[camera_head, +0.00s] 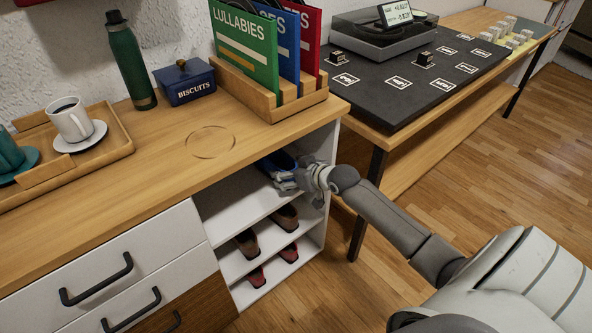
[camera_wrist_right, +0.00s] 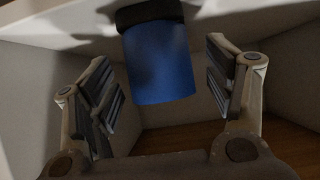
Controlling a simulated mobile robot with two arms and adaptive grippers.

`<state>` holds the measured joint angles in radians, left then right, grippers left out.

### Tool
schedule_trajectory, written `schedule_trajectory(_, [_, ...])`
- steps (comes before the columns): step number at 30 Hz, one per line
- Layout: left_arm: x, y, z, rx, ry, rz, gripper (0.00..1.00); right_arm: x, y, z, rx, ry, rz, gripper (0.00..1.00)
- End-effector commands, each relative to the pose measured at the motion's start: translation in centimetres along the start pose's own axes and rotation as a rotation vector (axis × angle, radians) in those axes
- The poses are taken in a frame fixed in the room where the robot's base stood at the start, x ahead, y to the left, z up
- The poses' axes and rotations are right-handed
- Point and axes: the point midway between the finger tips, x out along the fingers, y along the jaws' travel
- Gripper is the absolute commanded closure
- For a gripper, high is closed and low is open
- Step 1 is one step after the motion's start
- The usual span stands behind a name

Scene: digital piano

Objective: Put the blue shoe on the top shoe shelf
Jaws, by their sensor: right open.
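The blue shoe (camera_head: 276,163) is in the top compartment of the white shoe shelf (camera_head: 236,207), near its right wall and partly hidden under the counter and by my gripper. My right gripper (camera_head: 284,182) reaches into that compartment from the right, at the near end of the shoe. In the right wrist view the shoe (camera_wrist_right: 160,66) shows as a blue shape with a dark part above. It lies between and beyond the open fingers (camera_wrist_right: 163,92), with a gap on both sides. My left gripper is not in view.
Brown shoes (camera_head: 285,217) stand on the middle shelf and red shoes (camera_head: 289,253) on the lowest. The counter edge overhangs the compartment. Drawers (camera_head: 130,268) are at the left. A table leg (camera_head: 366,205) stands to the right, close to my forearm.

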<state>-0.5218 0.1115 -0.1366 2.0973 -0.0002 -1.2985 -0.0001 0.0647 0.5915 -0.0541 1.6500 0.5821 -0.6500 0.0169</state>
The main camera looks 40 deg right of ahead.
Motion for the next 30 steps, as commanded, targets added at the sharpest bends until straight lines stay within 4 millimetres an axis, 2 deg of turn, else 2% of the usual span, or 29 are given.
schedule_trajectory(2, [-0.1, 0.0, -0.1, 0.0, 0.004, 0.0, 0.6, -0.5, 0.1, 0.0, -0.001, 0.0, 0.001, 0.25])
schedule_trajectory(5, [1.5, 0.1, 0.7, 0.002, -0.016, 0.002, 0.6, -1.6, 0.1, -0.1, -0.001, -0.001, 0.001, 0.25])
schedule_trajectory(18, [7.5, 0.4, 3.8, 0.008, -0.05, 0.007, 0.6, -9.3, 0.0, -0.1, -0.002, -0.002, 0.0, 0.25])
schedule_trajectory(26, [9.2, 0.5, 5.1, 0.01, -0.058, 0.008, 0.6, -11.7, 0.0, -0.1, 0.0, 0.0, 0.0, 0.25])
schedule_trajectory(28, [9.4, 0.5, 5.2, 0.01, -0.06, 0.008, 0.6, -11.8, -0.1, 0.7, 0.004, -0.013, 0.003, 0.25])
schedule_trajectory(30, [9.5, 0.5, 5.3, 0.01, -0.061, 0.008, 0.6, -11.3, -0.3, 3.0, 0.01, -0.054, 0.012, 0.25])
